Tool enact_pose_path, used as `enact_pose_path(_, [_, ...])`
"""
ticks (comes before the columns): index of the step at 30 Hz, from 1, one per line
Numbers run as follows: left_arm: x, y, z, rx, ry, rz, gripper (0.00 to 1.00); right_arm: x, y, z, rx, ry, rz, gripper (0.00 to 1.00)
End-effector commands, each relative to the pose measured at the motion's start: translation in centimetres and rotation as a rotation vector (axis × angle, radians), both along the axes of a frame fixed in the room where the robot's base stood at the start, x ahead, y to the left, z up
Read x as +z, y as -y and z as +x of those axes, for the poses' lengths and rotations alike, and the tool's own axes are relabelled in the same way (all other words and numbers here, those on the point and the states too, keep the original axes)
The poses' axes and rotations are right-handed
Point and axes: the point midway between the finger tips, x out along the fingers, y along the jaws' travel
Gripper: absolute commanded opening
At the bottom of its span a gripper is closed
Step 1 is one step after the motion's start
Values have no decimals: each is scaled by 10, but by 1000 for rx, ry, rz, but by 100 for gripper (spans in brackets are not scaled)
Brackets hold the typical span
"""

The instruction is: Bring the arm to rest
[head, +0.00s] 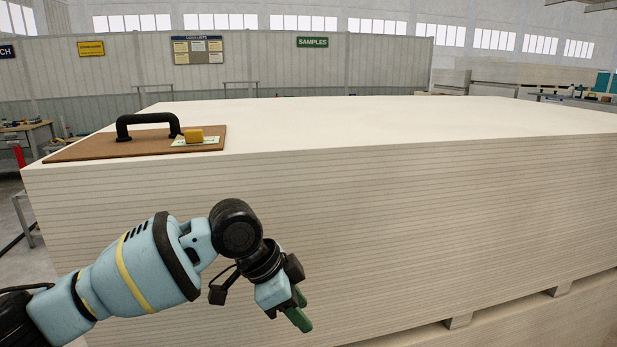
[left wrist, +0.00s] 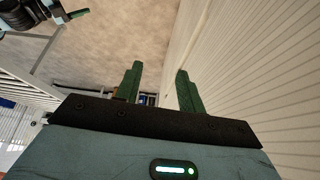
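My left arm comes in from the left in the head view, and its left gripper (head: 300,313) hangs in front of the side of the big board stack, pointing down and to the right. In the left wrist view the two green fingers of the left gripper (left wrist: 157,85) stand apart with nothing between them. The ribbed side of the board stack (left wrist: 250,60) runs close by on the right of that view.
The tall stack of pale boards (head: 400,200) fills the middle and right. A workbench (head: 28,128) stands far left.

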Motion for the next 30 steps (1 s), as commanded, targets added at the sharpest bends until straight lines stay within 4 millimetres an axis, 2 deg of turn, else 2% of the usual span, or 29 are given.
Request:
enact_pose_path(1, [-17, 9, -4, 10, -11, -42, 39, 0, 0, 0, 0, 0, 0, 78])
enact_pose_path(6, [-58, 31, -10, 76, -10, -184, 39, 0, 0, 0, 0, 0, 0, 78])
enact_pose_path(10, [-87, 43, -15, 145, -11, -287, 39, 0, 0, 0, 0, 0, 0, 78])
enact_pose_path(15, [-124, 48, -23, 263, -11, -409, 39, 0, 0, 0, 0, 1, 0, 78])
enact_pose_path(23, [-181, 33, -40, 488, 1, -545, 39, 0, 0, 1, 0, 1, 0, 78])
enact_pose_path(30, [-238, -4, -68, 719, 37, -598, 39, 0, 0, 1, 0, 1, 0, 78])
